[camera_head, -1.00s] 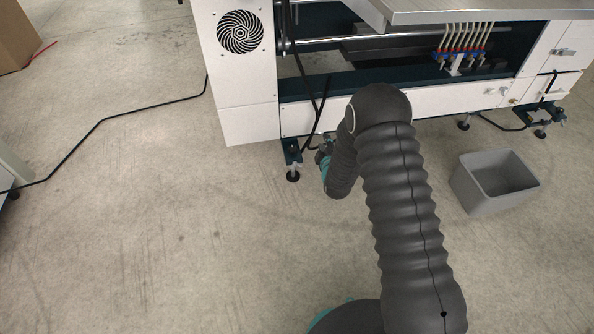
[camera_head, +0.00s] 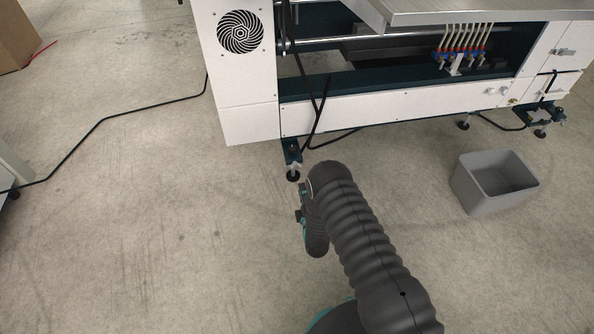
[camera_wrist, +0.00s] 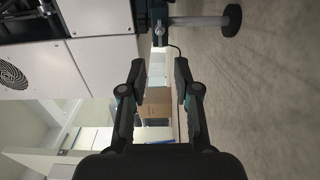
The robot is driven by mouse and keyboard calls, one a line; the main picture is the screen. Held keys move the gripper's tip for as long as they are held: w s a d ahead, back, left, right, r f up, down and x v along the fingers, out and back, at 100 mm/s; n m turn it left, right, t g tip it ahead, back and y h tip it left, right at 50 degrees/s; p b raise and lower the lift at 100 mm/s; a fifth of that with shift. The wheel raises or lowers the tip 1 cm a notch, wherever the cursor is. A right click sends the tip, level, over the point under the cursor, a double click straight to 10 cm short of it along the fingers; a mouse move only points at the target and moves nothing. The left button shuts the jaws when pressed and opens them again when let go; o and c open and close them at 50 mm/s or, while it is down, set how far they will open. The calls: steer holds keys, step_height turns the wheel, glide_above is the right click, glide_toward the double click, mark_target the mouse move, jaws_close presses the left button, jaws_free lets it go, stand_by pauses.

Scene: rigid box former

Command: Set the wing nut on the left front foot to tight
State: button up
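The left front foot (camera_head: 293,172) stands under the left corner of the white machine, a round dark pad on a metal stem. In the wrist view the picture is turned sideways, and the foot's dark pad (camera_wrist: 232,20) and grey stem (camera_wrist: 197,21) show at the top. A small silver piece, likely the wing nut (camera_wrist: 159,34), sits at the machine end of the stem; its setting cannot be told. My gripper (camera_wrist: 160,82) is open and empty, its two fingers apart, with the foot beyond the fingertips. In the head view my arm mostly hides the gripper.
The white machine (camera_head: 248,122) with a fan grille fills the back. Black cables (camera_head: 318,112) hang right of the foot. A grey bin (camera_head: 480,200) stands on the floor at right. Floor left of my arm is clear, apart from a black cable (camera_head: 110,118).

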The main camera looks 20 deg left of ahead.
mark_target(295, 165)
steer(key=x, duration=1)
steer(key=shift+w+a, duration=0.2)
steer(key=shift+w, duration=0.15)
jaws_close()
